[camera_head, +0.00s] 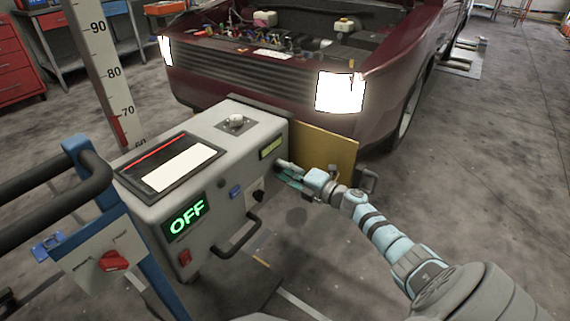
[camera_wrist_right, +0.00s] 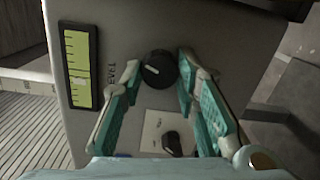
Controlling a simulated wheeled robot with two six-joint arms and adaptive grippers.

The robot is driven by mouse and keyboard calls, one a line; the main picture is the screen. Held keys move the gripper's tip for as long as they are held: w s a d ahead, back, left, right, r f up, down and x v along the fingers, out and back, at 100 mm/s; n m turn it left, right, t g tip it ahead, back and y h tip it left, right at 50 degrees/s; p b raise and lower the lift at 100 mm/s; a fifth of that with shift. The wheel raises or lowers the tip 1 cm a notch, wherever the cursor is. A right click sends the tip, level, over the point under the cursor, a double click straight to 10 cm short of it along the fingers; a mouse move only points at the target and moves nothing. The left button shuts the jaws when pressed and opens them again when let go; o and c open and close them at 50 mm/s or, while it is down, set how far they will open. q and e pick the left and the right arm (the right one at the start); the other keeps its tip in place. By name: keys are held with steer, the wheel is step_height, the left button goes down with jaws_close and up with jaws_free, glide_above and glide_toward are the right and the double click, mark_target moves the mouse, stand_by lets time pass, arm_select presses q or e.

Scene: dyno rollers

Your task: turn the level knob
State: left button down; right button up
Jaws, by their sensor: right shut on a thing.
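The level knob (camera_wrist_right: 158,70) is round and black with a short pale pointer mark, on the grey panel beside the word LEVEL in the right wrist view. My right gripper (camera_wrist_right: 157,78) has its teal-padded fingers on both sides of the knob, shut on it. In the head view my right gripper (camera_head: 284,171) reaches the side of the grey machine (camera_head: 222,148) and hides the knob. The yellow-green level gauge (camera_wrist_right: 80,66) stands left of the knob; it also shows in the head view (camera_head: 270,148). My left gripper is not in view.
A second black knob (camera_wrist_right: 172,143) on a white plate sits below, between my fingers. A dark handle (camera_head: 238,240) sticks out of the machine's front. A dark red car (camera_head: 250,85) with lit headlights stands behind. Open floor lies right.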

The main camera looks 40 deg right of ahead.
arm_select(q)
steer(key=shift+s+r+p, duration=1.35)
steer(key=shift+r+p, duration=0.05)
arm_select(e)
steer(key=shift+r+m, duration=0.1)
steer(key=shift+m, duration=2.3)
steer(key=o, duration=1.2)
steer(key=shift+c, duration=0.2)
